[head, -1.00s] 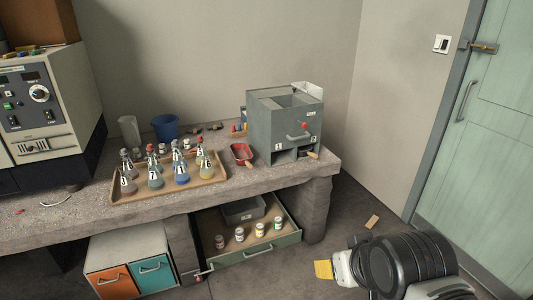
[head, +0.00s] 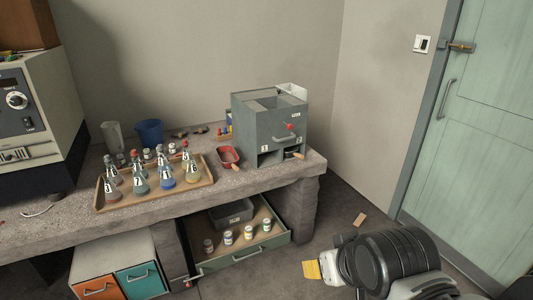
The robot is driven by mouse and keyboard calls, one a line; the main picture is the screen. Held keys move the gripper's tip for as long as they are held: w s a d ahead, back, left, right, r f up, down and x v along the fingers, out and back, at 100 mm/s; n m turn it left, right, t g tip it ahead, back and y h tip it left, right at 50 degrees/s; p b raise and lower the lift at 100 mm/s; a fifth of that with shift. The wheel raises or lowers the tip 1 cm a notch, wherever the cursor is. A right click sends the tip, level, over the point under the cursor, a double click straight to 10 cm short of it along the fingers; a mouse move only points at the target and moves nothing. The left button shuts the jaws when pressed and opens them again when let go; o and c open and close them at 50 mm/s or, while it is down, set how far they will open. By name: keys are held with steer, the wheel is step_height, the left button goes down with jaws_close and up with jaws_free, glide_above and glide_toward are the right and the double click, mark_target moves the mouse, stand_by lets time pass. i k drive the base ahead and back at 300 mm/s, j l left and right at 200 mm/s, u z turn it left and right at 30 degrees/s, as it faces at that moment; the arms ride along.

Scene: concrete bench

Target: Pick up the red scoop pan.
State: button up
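The red scoop pan (head: 228,153) lies on the concrete bench in the head view. It sits between the tray of flasks and the grey box, with a tan handle pointing toward the bench's front edge. My gripper (head: 312,269) shows at the lower right as a yellow tip on a white part at the end of my dark arm. It is over the floor, in front of the bench and well apart from the pan. Its fingers are too small and edge-on to tell whether they are open.
A wooden tray (head: 103,206) of numbered flasks stands left of the pan. A grey box (head: 258,127) with a handle stands close on its right. Below, an open green drawer (head: 243,258) holds several jars and a grey bin. A blue cup (head: 149,132) stands behind.

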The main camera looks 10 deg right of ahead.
mark_target(228, 157)
steer(key=i+j+z, duration=0.5)
steer(key=i+j, duration=0.75)
